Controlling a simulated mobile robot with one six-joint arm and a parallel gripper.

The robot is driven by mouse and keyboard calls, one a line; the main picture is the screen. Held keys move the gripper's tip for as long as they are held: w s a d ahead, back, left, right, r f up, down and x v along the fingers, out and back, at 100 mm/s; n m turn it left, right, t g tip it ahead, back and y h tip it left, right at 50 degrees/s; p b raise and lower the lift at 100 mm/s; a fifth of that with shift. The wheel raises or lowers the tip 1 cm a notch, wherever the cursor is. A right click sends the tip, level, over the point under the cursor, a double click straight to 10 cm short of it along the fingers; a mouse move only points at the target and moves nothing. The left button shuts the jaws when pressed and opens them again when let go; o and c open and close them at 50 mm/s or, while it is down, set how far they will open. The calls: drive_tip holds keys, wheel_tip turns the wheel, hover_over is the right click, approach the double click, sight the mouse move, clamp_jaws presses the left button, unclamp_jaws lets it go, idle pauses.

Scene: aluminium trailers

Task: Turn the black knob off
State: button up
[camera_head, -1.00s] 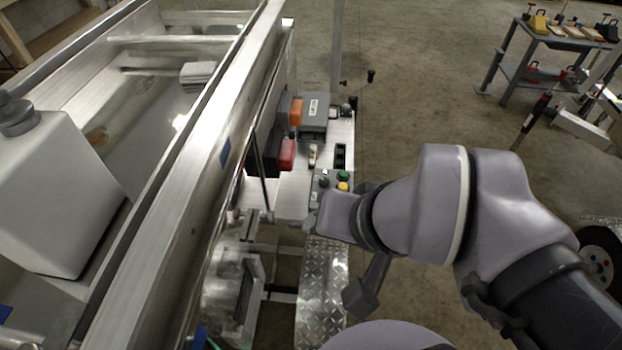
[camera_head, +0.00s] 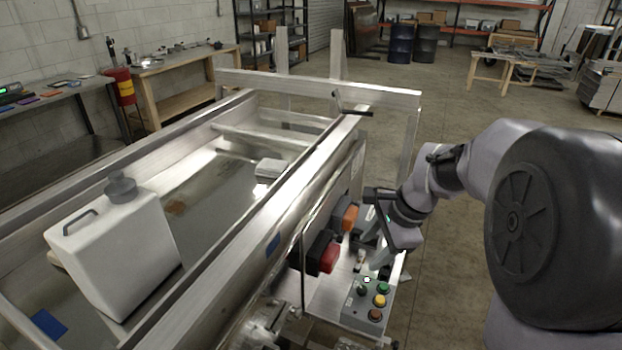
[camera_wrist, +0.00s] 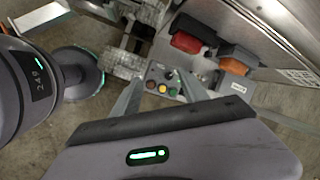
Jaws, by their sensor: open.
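The black knob (camera_head: 362,288) is a small dark switch on a grey control box (camera_head: 352,314) at the trailer's side. A white, a green, a yellow and a red button sit near it. The box also shows in the wrist view between my fingers, where the dark knob (camera_wrist: 168,74) is small and hard to make out. My gripper (camera_wrist: 160,77) is open and empty, its two grey fingers spread either side of the box in that view. In the head view my gripper (camera_head: 371,247) is behind the box, apart from the knob and partly hidden by my wrist.
A red block (camera_head: 322,253) and an orange block (camera_head: 350,217) stick out from the trailer wall beside the box. The trailer's long metal rail (camera_head: 250,240) runs along the left. A white jug (camera_head: 115,245) stands in the trailer. Open floor (camera_head: 445,245) lies right of the box.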

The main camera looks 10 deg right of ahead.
drive_tip(key=w+d+f+m+p, duration=0.2)
drive_tip(key=w+d+f+m, duration=0.3)
drive_tip(key=d+f, duration=0.2)
drive_tip(key=m+y, duration=0.1)
drive_tip(key=m, duration=0.1)
approach(363, 289)
drive_tip(key=shift+g, duration=0.4)
drive_tip(key=b+x, duration=0.1)
drive_tip(key=x, duration=0.1)
drive_tip(key=b+x, duration=0.2)
drive_tip(key=x, duration=0.1)
drive_tip(key=b+x, duration=0.2)
drive_tip(key=x, duration=0.1)
drive_tip(key=shift+w, duration=0.3)
clamp_jaws()
